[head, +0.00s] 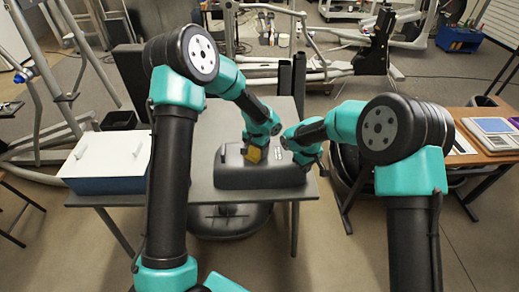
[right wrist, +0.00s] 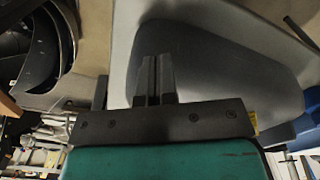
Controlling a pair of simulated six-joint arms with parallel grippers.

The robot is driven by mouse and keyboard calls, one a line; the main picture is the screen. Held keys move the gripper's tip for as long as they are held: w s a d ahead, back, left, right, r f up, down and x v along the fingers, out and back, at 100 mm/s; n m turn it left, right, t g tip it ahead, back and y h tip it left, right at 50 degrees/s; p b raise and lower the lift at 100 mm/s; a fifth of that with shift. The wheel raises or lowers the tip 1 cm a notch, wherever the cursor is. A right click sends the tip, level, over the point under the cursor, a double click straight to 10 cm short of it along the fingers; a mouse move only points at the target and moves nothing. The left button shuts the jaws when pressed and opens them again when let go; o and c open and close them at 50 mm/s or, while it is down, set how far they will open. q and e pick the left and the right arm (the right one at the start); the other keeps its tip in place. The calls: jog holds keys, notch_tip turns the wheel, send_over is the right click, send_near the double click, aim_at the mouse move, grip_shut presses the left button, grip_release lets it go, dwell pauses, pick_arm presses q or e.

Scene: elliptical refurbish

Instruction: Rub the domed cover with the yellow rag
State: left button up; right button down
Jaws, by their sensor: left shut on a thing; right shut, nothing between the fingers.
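The domed cover (head: 232,172) is a dark grey, rounded housing on the grey table. The yellow rag (head: 254,153) is a small yellow piece at the cover's upper part in the head view. My left gripper (head: 255,146) is shut on the rag, which appears against the top of the cover; firm contact is hard to tell. My right gripper (head: 306,164) is at the cover's right end. In the right wrist view its fingers (right wrist: 153,75) are closed together with nothing between them, in front of the cover's smooth grey surface (right wrist: 215,75).
A white-topped box with blue sides (head: 108,160) stands at the table's left. The grey table (head: 205,150) has free room behind the cover. A wooden desk (head: 480,135) with a scale (head: 493,126) is at the right. Exercise machines fill the background.

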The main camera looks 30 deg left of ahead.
pick_arm(q)
jog(key=shift+s+a+r, duration=0.1)
jog(key=shift+s+a, duration=0.15)
jog(key=shift+a, duration=0.25)
jog(key=shift+s+a, duration=0.25)
jog(key=shift+a, duration=0.2)
jog(key=shift+s+a, duration=0.45)
jog(key=shift+a, duration=0.3)
jog(key=shift+s+a, duration=0.4)
jog(key=shift+a, duration=0.35)
jog(key=shift+f, duration=0.2)
jog(key=shift+d, duration=0.1)
jog(key=shift+w+d+r, duration=0.1)
jog(key=shift+w+d, duration=0.35)
jog(key=shift+d, duration=0.3)
jog(key=shift+w+d, duration=0.45)
jog(key=shift+d, duration=0.25)
jog(key=shift+w+d, duration=0.4)
jog(key=shift+d, duration=0.35)
jog(key=shift+w+d, duration=0.4)
jog(key=shift+d, duration=0.35)
